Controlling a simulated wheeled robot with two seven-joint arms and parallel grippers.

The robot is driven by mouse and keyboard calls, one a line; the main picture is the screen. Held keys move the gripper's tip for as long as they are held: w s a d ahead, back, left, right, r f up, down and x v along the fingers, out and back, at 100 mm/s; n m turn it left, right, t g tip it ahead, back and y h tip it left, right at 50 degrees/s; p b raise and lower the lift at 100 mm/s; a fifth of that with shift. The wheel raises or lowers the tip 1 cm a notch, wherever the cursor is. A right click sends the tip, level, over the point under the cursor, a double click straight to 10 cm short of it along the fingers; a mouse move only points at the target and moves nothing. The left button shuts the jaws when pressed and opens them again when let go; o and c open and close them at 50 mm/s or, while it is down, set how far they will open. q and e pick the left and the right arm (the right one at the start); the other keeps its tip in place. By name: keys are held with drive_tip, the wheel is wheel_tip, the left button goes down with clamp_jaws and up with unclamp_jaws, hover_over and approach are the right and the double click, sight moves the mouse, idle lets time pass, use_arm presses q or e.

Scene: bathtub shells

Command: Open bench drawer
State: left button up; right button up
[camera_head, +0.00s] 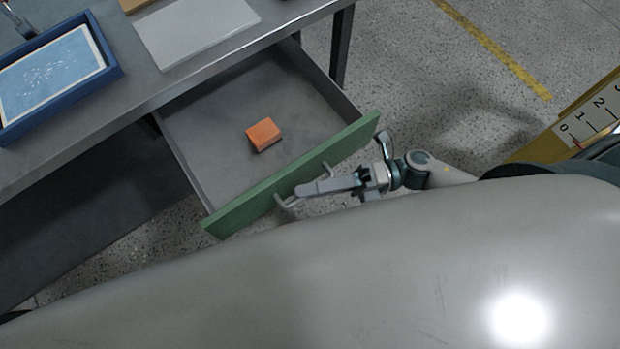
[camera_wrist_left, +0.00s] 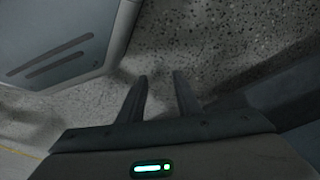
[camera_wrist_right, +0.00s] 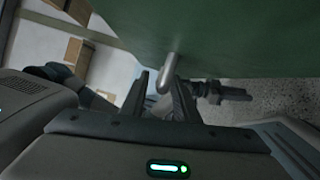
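The bench drawer is pulled out from under the bench. Its green front (camera_head: 240,203) faces me, and its grey tray (camera_head: 215,150) is exposed. The drawer handle (camera_head: 284,203), a light bar, is on the front's outer face. My right gripper (camera_head: 308,189) is at the handle. In the right wrist view the handle (camera_wrist_right: 168,68) lies between the fingertips of my right gripper (camera_wrist_right: 161,78), and the fingers stand apart around it. In the left wrist view my left gripper (camera_wrist_left: 160,77) is open and empty above the floor. It is not clearly seen in the head view.
An orange block (camera_head: 263,134) lies in the drawer. The bench top (camera_head: 120,85) holds a blue-framed tray (camera_head: 55,75) and a flat grey panel (camera_head: 195,30). A yellow ruler-marked piece (camera_head: 575,130) stands at the right. Open speckled floor (camera_head: 420,60) lies beyond the drawer.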

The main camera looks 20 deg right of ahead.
idle(0.5)
